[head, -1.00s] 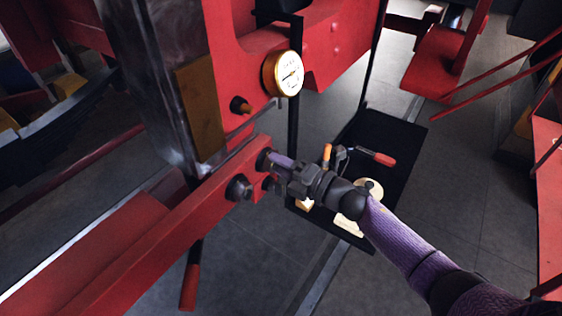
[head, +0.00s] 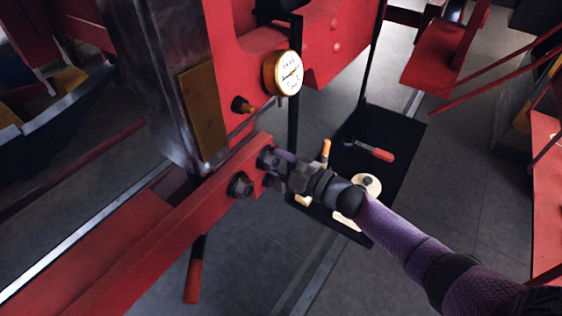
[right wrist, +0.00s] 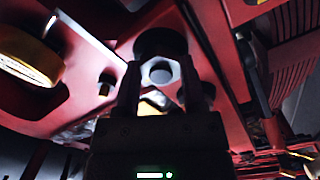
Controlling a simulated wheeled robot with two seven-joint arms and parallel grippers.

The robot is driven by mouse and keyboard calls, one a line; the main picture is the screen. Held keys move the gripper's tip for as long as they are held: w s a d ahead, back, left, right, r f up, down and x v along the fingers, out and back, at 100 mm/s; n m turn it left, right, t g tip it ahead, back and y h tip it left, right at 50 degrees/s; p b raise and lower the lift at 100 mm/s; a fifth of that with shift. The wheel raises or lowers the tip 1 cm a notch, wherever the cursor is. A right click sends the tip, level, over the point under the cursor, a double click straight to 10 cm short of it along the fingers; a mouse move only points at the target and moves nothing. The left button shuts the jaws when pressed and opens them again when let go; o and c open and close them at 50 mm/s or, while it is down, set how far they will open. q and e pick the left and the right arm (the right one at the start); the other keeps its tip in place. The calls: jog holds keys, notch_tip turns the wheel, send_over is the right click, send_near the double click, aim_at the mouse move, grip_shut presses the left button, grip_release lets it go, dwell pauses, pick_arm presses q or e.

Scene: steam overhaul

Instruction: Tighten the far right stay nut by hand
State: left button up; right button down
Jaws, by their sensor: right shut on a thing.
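The far right stay nut (head: 266,158) is a dark hex nut at the right end of the red beam (head: 205,210). My right gripper (head: 277,160) reaches it from the right in the head view. In the right wrist view its two fingers (right wrist: 160,85) stand on either side of the nut's hex (right wrist: 158,72), shut on it, with a dark round collar (right wrist: 160,42) behind. A second dark nut (head: 239,185) sits nearer on the same beam, apart from the gripper. Another dark fitting (head: 269,179) shows just below the gripper. My left gripper is out of view.
A black mat (head: 395,130) with a red-handled tool (head: 376,153) and an orange-handled one (head: 326,150) lies below. A red handle (head: 193,281) hangs under the beam.

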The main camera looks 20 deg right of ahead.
jog(key=shift+f, duration=0.1)
dwell(0.3)
jog(key=shift+c, duration=0.8)
grip_release()
jog(key=shift+s, duration=0.1)
jog(key=v, duration=0.9)
jog(key=shift+s+d, duration=0.3)
